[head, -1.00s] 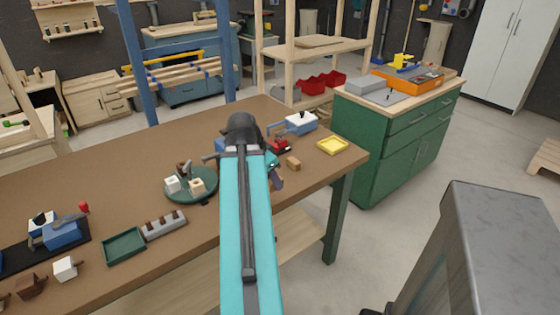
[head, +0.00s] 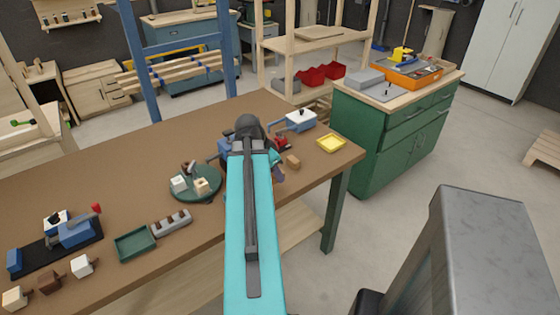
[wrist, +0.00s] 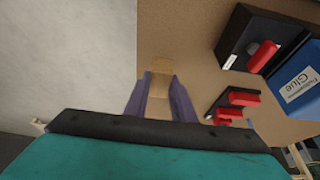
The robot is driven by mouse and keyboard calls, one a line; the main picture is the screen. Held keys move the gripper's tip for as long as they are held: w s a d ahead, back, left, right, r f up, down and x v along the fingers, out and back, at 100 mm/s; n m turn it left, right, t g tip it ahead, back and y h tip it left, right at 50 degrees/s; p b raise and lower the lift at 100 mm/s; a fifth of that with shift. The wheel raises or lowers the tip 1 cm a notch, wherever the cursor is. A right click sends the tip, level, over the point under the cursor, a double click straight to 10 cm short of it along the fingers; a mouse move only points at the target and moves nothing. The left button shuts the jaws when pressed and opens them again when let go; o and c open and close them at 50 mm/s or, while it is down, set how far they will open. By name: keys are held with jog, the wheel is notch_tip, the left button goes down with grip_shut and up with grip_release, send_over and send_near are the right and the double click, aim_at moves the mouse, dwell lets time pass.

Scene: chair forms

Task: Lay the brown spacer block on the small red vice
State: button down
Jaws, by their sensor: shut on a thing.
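The brown spacer block (head: 293,162) is at the right part of the workbench, near its front edge. In the wrist view it shows as a tan block (wrist: 161,68) between the tips of my gripper (wrist: 160,82), whose two purple fingers are shut on it. I cannot tell whether it still touches the bench. The small red vice (head: 283,143) stands just behind and left of the block in the head view, partly hidden by my arm. Red and black vice parts (wrist: 237,99) lie to the right of my fingers in the wrist view, clear of the block.
A blue item with a white top (head: 300,119) stands behind the red vice. A yellow tray (head: 331,143) lies to the right. A round green plate (head: 194,192) with pale blocks is left of my arm. The bench edge drops to the floor close by.

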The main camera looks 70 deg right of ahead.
jog(key=d, duration=0.3)
jog(key=w+d+p, duration=0.1)
jog(key=d, duration=0.2)
jog(key=w+d+f+p, duration=0.1)
jog(key=d, duration=0.2)
jog(key=shift+w+d, duration=0.1)
jog(key=shift+d, duration=0.25)
jog(key=shift+f, duration=0.1)
jog(key=shift+f+p, duration=0.7)
jog(key=shift+f, duration=1)
jog(key=shift+f, duration=0.15)
jog(key=c, duration=1.5)
grip_release()
jog(key=shift+b+v, duration=1.05)
jog(key=shift+v, duration=5.15)
